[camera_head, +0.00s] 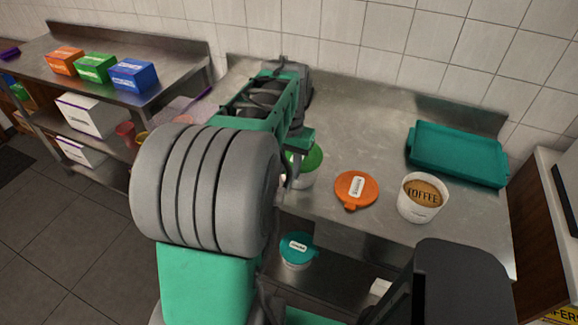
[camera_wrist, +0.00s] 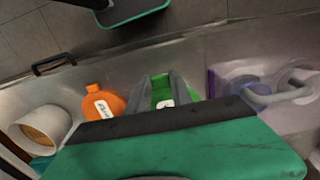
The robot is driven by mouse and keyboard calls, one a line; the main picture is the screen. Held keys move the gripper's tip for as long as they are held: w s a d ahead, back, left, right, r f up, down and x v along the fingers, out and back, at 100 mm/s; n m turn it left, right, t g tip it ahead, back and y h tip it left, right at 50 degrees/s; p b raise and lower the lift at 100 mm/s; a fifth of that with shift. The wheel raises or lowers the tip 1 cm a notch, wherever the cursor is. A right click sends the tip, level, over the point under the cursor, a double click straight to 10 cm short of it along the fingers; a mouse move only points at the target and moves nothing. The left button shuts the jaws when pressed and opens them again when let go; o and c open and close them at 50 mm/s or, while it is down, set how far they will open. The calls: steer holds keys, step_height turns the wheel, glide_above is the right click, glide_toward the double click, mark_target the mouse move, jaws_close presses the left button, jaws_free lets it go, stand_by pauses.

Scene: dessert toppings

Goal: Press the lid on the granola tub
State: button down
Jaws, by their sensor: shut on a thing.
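A white tub (camera_head: 305,180) with a green lid (camera_head: 312,160) is on the steel counter, partly hidden behind my arm. The lid is on or just over the tub's top; I cannot tell whether it is pressed down. No name on this tub is readable, so I cannot confirm it is the granola tub. My gripper (camera_head: 292,172) is at the lid's left side. In the wrist view my gripper (camera_wrist: 166,98) has its two grey fingers on either side of the green lid (camera_wrist: 162,92), shut on it. A small white label shows between the fingers.
An orange lid (camera_head: 356,188) lies flat to the right, beside an open white tub (camera_head: 419,207) marked TOFFEE. A teal tray (camera_head: 457,150) is at the back right. A teal-lidded tub (camera_head: 297,249) stands on the lower shelf. Counter behind the orange lid is clear.

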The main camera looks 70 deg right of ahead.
steer(key=c, duration=0.5)
jaws_free()
steer(key=shift+r+p, duration=2.3)
steer(key=shift+r, duration=0.75)
steer(key=shift+c, duration=0.5)
jaws_close()
